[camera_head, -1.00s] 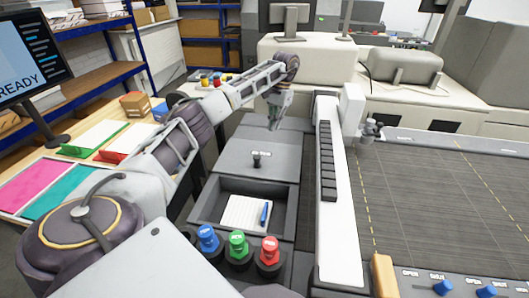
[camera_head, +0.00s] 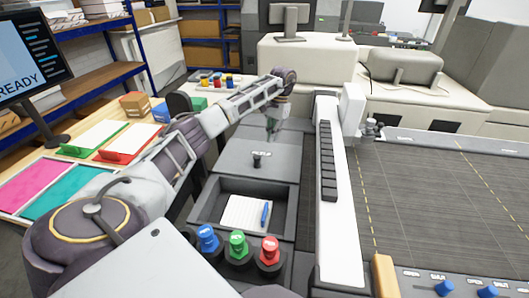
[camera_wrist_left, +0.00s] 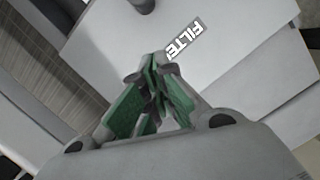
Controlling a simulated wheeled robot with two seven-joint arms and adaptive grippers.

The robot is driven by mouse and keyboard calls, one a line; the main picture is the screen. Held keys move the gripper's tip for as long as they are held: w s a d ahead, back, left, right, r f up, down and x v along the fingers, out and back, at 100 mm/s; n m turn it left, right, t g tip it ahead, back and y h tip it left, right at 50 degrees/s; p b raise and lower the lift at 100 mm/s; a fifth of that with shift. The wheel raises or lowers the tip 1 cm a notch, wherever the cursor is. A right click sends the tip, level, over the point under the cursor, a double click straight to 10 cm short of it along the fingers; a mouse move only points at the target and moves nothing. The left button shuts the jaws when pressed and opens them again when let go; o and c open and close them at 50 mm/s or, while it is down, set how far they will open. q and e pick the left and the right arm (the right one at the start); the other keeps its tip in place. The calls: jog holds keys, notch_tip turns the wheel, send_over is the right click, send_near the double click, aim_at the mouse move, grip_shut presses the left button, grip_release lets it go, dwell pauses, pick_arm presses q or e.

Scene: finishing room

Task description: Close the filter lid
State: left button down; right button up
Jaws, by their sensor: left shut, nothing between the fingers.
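My left gripper (camera_head: 271,137) is shut and empty, its tips pointing down over the grey unit in the head view. In the left wrist view, the gripper (camera_wrist_left: 150,75) has its green-padded fingers together. Just beyond its tips is a pale grey panel (camera_wrist_left: 235,30) with a label reading "FILTE", its end hidden by a finger. I take this panel to be the filter lid; whether it is raised or flat I cannot tell. A dark round knob shows at the top edge of that view. My right gripper is not in view.
Blue, green and red buttons (camera_head: 238,244) stand in front. A white beam (camera_head: 337,215) rises on the right.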

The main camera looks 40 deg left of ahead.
aim_at(263, 161)
pick_arm(q)
jog(key=shift+x, duration=0.8)
jog(key=shift+p+x, duration=0.3)
jog(key=shift+x, duration=0.8)
jog(key=shift+s+f, duration=0.25)
jog(key=shift+f, duration=0.35)
jog(key=shift+s+d+p, duration=0.1)
jog(key=shift+s+p, duration=0.65)
jog(key=shift+s, duration=1.15)
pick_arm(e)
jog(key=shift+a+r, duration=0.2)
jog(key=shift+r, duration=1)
pick_arm(q)
jog(key=shift+s, duration=0.15)
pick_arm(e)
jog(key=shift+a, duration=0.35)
